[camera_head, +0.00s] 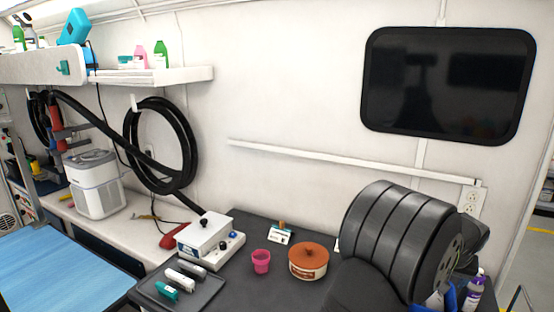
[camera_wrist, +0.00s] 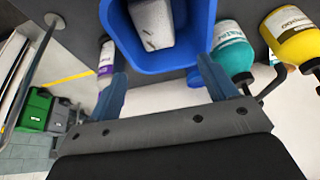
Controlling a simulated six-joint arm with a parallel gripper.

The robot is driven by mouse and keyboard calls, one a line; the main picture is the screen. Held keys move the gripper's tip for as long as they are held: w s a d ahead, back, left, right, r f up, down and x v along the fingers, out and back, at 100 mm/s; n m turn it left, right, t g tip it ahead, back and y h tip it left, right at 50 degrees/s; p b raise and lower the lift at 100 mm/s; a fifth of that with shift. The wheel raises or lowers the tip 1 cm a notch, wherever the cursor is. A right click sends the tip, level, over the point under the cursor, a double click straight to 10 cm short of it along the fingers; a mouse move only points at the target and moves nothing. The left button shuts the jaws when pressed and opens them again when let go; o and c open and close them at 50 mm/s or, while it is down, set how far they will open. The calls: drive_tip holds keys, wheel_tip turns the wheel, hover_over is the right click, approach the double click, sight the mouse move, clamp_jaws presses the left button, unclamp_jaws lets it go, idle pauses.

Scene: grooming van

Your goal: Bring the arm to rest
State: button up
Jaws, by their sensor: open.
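My gripper (camera_wrist: 163,66) shows in the wrist view with its two bluish fingers spread apart and nothing between them. The fingers reach toward a blue bin (camera_wrist: 197,52), which lies beyond them with a whitish block (camera_wrist: 152,22) inside. I cannot tell whether the fingers touch the bin. In the head view my gripper cannot be made out. A large dark ribbed shape fills the lower right there and hides part of the counter; I cannot tell whether it is part of my arm.
A purple-labelled bottle (camera_wrist: 106,62), a teal bottle (camera_wrist: 232,52) and a yellow bottle (camera_wrist: 291,34) stand around the bin.

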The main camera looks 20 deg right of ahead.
drive_tip(key=x, duration=0.3)
drive_tip(key=shift+w+d+f, duration=0.1)
drive_tip(key=shift+f, duration=0.25)
drive_tip(key=d+r, duration=0.4)
drive_tip(key=r, duration=0.3)
drive_tip(key=w+a+r+n+t+y, duration=0.1)
drive_tip(key=w+a+r+n, duration=0.15)
drive_tip(key=w+a, duration=0.5)
drive_tip(key=w+a+r+n+y, duration=0.1)
drive_tip(key=w+a+r+n, duration=0.15)
drive_tip(key=w+a, duration=0.45)
drive_tip(key=w+a+n, duration=0.1)
drive_tip(key=w+a, duration=0.4)
drive_tip(key=a, duration=0.3)
drive_tip(key=w+a+f+n+y, duration=0.1)
drive_tip(key=w+a, duration=0.3)
drive_tip(key=a, duration=0.4)
drive_tip(key=shift+w+f+n, duration=0.25)
drive_tip(key=shift+w+n, duration=0.15)
drive_tip(key=shift+n, duration=0.4)
